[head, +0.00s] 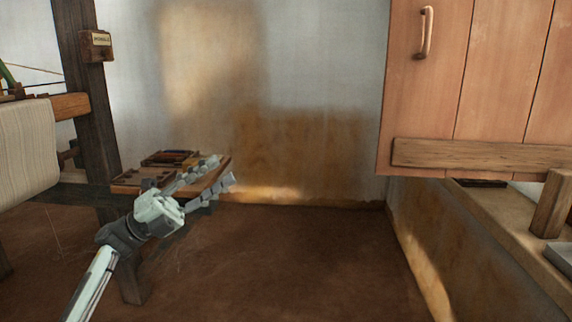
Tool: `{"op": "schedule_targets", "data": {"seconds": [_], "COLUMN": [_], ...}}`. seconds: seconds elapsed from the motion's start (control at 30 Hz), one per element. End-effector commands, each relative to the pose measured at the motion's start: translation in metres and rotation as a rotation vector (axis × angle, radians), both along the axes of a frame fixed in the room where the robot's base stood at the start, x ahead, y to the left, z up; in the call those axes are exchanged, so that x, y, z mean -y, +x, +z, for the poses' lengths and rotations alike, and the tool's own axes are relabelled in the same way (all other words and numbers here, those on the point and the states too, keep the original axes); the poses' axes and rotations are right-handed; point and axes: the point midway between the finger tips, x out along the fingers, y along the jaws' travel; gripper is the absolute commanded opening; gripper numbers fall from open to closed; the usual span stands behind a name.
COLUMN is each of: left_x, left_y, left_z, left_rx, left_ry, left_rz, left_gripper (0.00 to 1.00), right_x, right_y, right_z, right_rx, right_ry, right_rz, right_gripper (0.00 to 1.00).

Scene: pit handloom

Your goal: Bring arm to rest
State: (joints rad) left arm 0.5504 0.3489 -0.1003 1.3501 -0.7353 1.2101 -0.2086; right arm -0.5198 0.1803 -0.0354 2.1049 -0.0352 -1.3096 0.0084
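My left arm comes in from the lower left of the head view. My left gripper (208,176) points up and to the right, its two grey fingers spread apart with nothing seen between them. In the picture it overlaps the right part of a low wooden bench or tray (128,181) that holds small dark and orange items. I cannot tell whether the gripper touches it. My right arm and gripper are not in the picture.
The loom's dark post (91,110) and pale cloth roll (25,150) stand at the left. A wooden door panel (425,100) with a handle juts in at the upper right, above a ledge (500,215). The brown floor (290,265) in the middle is clear.

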Motion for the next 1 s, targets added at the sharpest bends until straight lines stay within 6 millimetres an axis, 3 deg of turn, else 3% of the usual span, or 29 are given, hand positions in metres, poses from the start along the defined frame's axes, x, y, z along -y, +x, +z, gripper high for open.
{"op": "schedule_targets", "data": {"seconds": [0.17,0.27,0.37,0.5,0.6,0.7,0.8,1.0], "left_x": [-0.04,-0.078,-0.129,-0.201,-0.241,-0.265,-0.278,-0.283], "left_y": [0.062,0.104,0.145,0.181,0.185,0.175,0.157,0.11], "left_z": [0.017,0.017,0.0,-0.057,-0.112,-0.165,-0.209,-0.275], "left_rx": [-0.179,-0.326,-0.522,-0.83,-1.064,-1.275,-1.453,-1.757], "left_ry": [-0.176,-0.306,-0.462,-0.673,-0.802,-0.899,-0.963,-1.034], "left_rz": [0.218,0.373,0.551,0.795,0.959,1.095,1.208,1.394], "left_gripper": [0.38,0.38,0.38,0.38,0.38,0.38,0.38,0.38], "right_x": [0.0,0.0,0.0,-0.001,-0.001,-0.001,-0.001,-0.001], "right_y": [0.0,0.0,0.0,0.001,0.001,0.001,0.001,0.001], "right_z": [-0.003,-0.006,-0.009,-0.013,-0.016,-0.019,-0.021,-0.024], "right_rx": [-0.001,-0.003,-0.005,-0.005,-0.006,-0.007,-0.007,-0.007], "right_ry": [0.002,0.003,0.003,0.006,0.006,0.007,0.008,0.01], "right_rz": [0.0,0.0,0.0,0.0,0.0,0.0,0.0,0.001], "right_gripper": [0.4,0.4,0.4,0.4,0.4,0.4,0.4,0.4]}}
